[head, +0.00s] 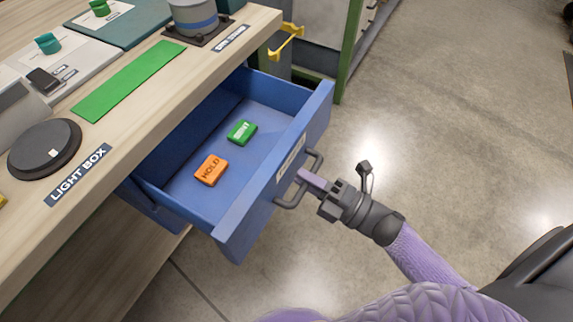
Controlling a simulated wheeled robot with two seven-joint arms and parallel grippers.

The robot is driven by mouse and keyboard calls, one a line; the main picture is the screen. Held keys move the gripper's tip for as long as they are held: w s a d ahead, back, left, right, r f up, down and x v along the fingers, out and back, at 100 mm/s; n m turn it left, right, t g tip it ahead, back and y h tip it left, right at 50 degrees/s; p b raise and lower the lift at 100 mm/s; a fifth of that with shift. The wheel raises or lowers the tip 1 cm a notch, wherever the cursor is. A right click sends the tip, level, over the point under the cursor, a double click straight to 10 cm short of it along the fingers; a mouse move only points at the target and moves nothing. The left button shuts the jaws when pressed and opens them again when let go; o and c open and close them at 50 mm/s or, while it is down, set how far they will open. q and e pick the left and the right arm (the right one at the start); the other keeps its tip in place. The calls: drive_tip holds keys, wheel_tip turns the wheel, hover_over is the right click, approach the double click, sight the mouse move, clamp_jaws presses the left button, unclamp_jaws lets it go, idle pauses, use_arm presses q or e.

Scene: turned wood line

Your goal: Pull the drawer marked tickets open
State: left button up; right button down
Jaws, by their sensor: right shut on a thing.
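The blue drawer (229,230) stands pulled out from under the wooden bench top, and its inside shows. A pale label (291,158) is on its front, but its writing is too small to read. A grey bar handle (289,202) is on the drawer front. My right gripper (310,181) is shut on the handle, with its arm coming in from the lower right. Inside the drawer lie an orange block marked HOLD (211,171) and a green block (242,132), apart from each other. My left gripper is not in view.
The bench top carries a green strip (128,80), a dark round disc (45,147) by the LIGHT BOX label (79,174), and a grey-blue container (194,17). A yellow handle (286,42) sticks out beyond the drawer. The floor to the right is clear.

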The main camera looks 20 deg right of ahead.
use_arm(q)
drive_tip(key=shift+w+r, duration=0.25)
use_arm(e)
drive_tip(key=v, duration=0.3)
drive_tip(key=r+v, duration=0.1)
drive_tip(key=shift+s+d+f, duration=0.15)
drive_tip(key=shift+s+d, duration=0.1)
drive_tip(key=shift+s, duration=0.05)
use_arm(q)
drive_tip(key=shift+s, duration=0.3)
use_arm(e)
drive_tip(key=c, duration=0.6)
unclamp_jaws()
drive_tip(key=shift+c, duration=0.2)
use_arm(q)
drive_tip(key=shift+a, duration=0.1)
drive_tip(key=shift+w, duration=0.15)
